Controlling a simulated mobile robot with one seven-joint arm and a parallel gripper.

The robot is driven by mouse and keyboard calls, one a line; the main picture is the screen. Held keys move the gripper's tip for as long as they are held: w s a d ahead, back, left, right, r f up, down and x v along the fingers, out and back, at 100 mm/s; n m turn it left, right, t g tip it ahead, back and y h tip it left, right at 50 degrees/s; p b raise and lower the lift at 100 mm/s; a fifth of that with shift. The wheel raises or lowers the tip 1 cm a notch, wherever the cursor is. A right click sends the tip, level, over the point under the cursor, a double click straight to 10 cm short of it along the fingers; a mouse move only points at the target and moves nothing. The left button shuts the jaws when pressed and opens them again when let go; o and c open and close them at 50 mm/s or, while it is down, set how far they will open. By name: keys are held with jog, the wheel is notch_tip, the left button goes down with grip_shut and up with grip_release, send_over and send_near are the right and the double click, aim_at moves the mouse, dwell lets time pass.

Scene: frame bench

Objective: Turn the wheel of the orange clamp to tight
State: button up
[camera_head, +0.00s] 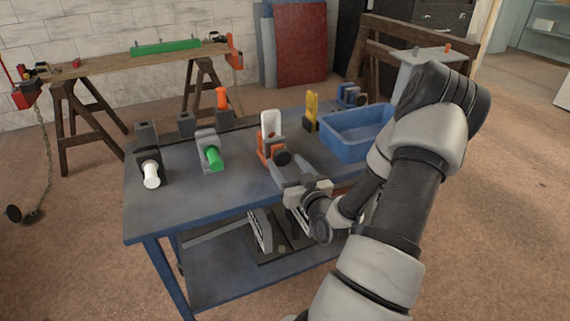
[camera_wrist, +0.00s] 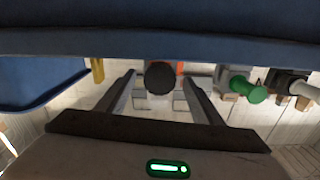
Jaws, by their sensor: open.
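The orange clamp (camera_head: 265,150) stands on the blue bench, with a pale upright part and a round black wheel (camera_head: 282,157) facing my arm. My gripper (camera_head: 291,168) is in front of this wheel, with its two fingers spread. In the wrist view the black wheel (camera_wrist: 160,77) appears between the open fingers of my gripper (camera_wrist: 160,80), with gaps on both sides. A bit of the orange body (camera_wrist: 180,67) shows behind it. I cannot tell how far the fingertips reach along the wheel, or whether the wheel is tight.
Left of it on the bench (camera_head: 150,218) stand a clamp with a green handle (camera_head: 213,158) and one with a white handle (camera_head: 151,174). A yellow clamp (camera_head: 311,110) and a blue bin (camera_head: 345,145) are to the right. The bench's front left is clear.

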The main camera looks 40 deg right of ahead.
jog(key=shift+x, duration=0.75)
jog(key=c, duration=1.1)
jog(key=shift+o, duration=0.2)
